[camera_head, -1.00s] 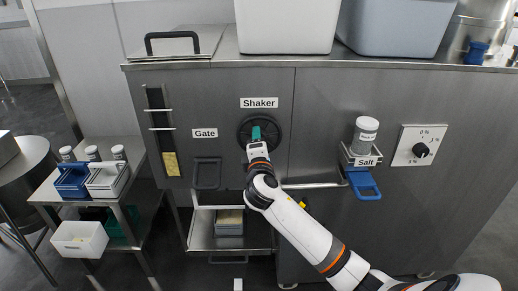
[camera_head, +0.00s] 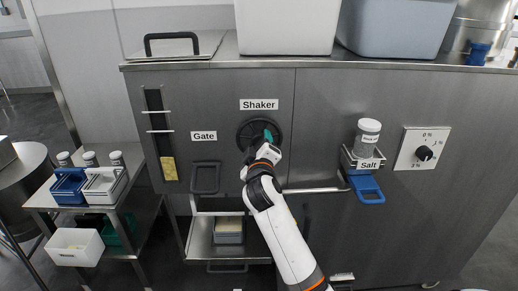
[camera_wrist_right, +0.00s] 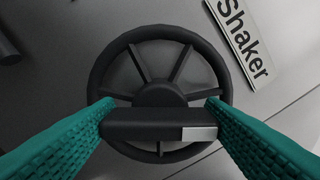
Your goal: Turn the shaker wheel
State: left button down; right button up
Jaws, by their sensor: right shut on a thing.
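The black shaker wheel (camera_head: 246,132) is on the front of the grey metal cabinet, under the white "Shaker" label (camera_head: 259,104). My right gripper (camera_head: 268,136) is at the wheel, over its right part in the head view. In the right wrist view the spoked wheel (camera_wrist_right: 100,62) faces the camera. The teal fingers of my right gripper (camera_wrist_right: 160,124) stand on both sides of a black handle bar (camera_wrist_right: 150,118) with a pale patch at one end, and they are shut on it. My left gripper is not in view.
To the left are the "Gate" label (camera_head: 204,136) and a black handle frame (camera_head: 205,178). To the right are a salt shaker (camera_head: 367,137) over a blue-handled holder (camera_head: 367,188) and a dial (camera_head: 424,153). A side table with small bins (camera_head: 104,185) stands at left.

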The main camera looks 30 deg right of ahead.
jog(key=shift+m, duration=0.5)
jog(key=o, duration=1)
jog(key=shift+s+a, duration=0.1)
jog(key=b+v, duration=0.2)
jog(key=v, duration=1)
